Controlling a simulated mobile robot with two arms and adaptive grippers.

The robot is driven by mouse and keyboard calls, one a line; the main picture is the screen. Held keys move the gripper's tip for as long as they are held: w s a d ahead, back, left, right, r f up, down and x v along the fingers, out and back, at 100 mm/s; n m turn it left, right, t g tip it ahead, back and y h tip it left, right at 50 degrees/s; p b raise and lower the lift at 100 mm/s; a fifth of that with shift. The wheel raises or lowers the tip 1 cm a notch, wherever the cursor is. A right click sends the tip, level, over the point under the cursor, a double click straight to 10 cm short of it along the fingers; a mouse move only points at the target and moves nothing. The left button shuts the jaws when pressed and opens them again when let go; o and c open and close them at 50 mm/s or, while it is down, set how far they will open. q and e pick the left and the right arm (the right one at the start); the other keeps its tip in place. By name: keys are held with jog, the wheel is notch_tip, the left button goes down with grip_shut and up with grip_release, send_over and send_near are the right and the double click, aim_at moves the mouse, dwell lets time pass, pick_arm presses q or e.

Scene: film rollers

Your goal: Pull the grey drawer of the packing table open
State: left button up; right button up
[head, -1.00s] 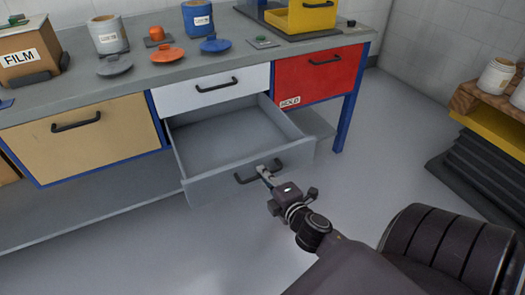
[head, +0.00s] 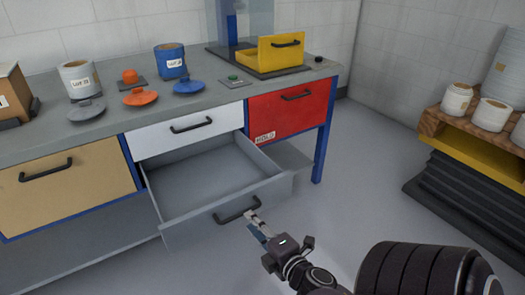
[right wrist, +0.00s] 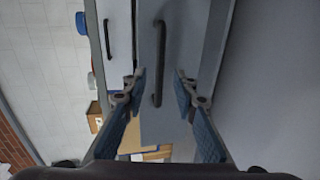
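The grey drawer (head: 214,222) of the packing table is pulled well out and looks empty inside. Its dark bar handle (head: 237,209) is on the front panel. My right gripper (head: 252,219) is just in front of the handle's right end. In the right wrist view the gripper (right wrist: 159,78) has its two fingers spread apart, with the handle (right wrist: 160,62) showing upright in the gap between them and nothing held. Whether a finger touches the handle, I cannot tell. My left gripper is out of view.
A white drawer (head: 160,137) above, a tan drawer (head: 70,190) and a red drawer (head: 300,119) are shut. Pots and lids stand on the tabletop (head: 115,121). A pallet (head: 445,122) with pots is at right. The floor in front is clear.

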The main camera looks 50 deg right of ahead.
jog(key=v, duration=0.5)
jog(key=shift+s+a, duration=0.1)
jog(key=shift+s, duration=0.15)
dwell(0.3)
